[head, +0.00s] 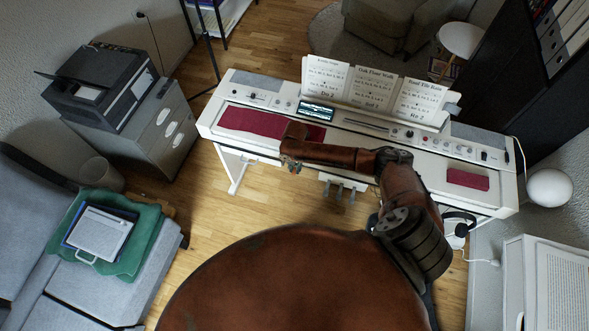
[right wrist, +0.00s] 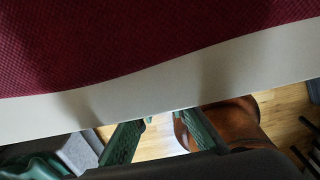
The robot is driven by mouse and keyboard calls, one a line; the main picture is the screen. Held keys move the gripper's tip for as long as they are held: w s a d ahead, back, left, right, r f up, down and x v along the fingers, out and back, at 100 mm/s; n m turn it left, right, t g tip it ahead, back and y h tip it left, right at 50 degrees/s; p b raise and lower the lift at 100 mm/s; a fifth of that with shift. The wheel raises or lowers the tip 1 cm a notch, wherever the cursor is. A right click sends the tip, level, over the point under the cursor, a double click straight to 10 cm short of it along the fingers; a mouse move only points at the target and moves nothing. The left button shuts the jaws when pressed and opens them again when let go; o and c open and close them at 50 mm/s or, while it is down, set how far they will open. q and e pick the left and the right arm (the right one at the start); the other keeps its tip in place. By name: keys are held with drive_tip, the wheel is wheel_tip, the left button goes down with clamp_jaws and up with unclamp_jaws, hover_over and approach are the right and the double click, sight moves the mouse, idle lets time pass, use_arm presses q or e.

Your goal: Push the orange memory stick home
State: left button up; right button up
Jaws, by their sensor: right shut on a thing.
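I cannot make out the orange memory stick in either view. The white digital piano (head: 350,140) stands across the room, and its front edge (right wrist: 190,85) crosses the right wrist view. My right arm reaches over to the piano's front, and my right gripper (head: 291,163) is at that edge, left of centre. In the right wrist view the green fingers of my right gripper (right wrist: 160,135) show below the edge, their tips hidden behind it. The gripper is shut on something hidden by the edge. My left gripper is not in view.
Dark red cloth (head: 250,122) covers the keys close above the gripper, and more lies at the right end (head: 468,180). Song sheets (head: 375,90) stand on top. A printer on a grey cabinet (head: 160,130) is at left. Wooden floor (head: 205,215) is clear in front.

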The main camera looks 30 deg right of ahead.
drive_tip(key=shift+w+d, duration=0.2)
drive_tip(key=shift+d, duration=0.05)
drive_tip(key=o, duration=0.8)
drive_tip(key=shift+o, duration=0.2)
drive_tip(key=shift+r, duration=0.1)
drive_tip(key=shift+r+p, duration=2.2)
drive_tip(key=shift+r, duration=0.3)
drive_tip(key=shift+f, duration=0.1)
